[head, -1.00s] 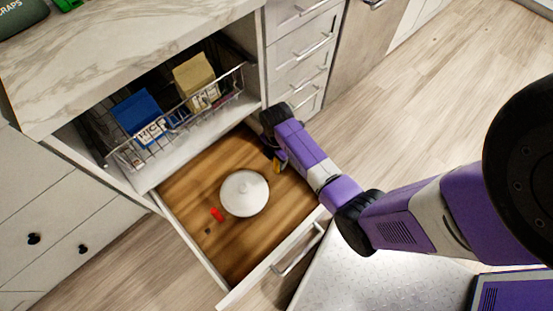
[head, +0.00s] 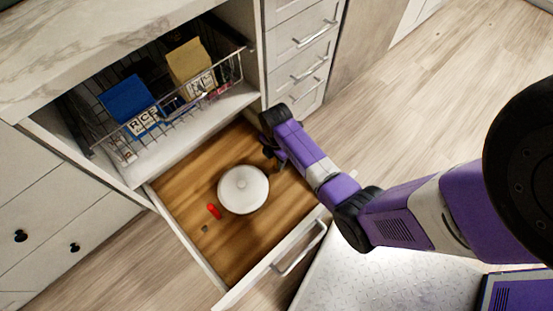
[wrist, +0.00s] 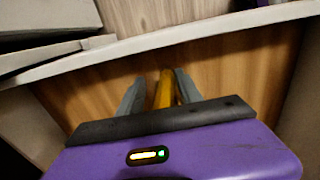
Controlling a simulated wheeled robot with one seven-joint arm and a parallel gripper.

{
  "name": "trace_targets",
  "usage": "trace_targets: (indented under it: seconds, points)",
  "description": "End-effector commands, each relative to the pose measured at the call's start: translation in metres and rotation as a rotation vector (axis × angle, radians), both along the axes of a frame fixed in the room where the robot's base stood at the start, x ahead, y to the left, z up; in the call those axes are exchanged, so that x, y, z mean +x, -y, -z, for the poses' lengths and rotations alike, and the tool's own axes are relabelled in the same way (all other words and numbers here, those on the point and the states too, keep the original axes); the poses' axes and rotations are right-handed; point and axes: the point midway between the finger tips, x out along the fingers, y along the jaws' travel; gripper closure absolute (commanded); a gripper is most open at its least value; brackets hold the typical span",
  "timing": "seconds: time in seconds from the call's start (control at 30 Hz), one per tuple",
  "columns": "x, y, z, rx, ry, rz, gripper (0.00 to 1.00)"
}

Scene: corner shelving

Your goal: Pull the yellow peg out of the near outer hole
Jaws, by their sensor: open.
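The yellow peg (wrist: 164,92) shows in the wrist view between the two grey fingers of my gripper (wrist: 160,88). The fingers stand apart on either side of it, and I cannot tell whether either touches it. The peg's lower end and its hole are hidden. In the head view my gripper (head: 275,157) reaches down into the open wooden-floored drawer (head: 180,190), right of a white round lid-like piece (head: 243,190) with a knob. The yellow peg is not visible there. A red peg (head: 214,211) lies left of the white piece, near a small dark spot (head: 205,229).
A wire basket (head: 165,120) above the drawer holds a blue box (head: 127,100) and a yellow box (head: 190,66). The drawer's front panel with its handle (head: 300,248) stands on the near side. Closed drawers (head: 300,50) are to the right.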

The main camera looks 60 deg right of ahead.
Motion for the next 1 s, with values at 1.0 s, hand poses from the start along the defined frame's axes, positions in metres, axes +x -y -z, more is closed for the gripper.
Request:
trace_targets:
  seconds: [1.0]
  points:
    - [-0.0174,-0.0097,0.0144,0.015,-0.025,0.0,0.58]
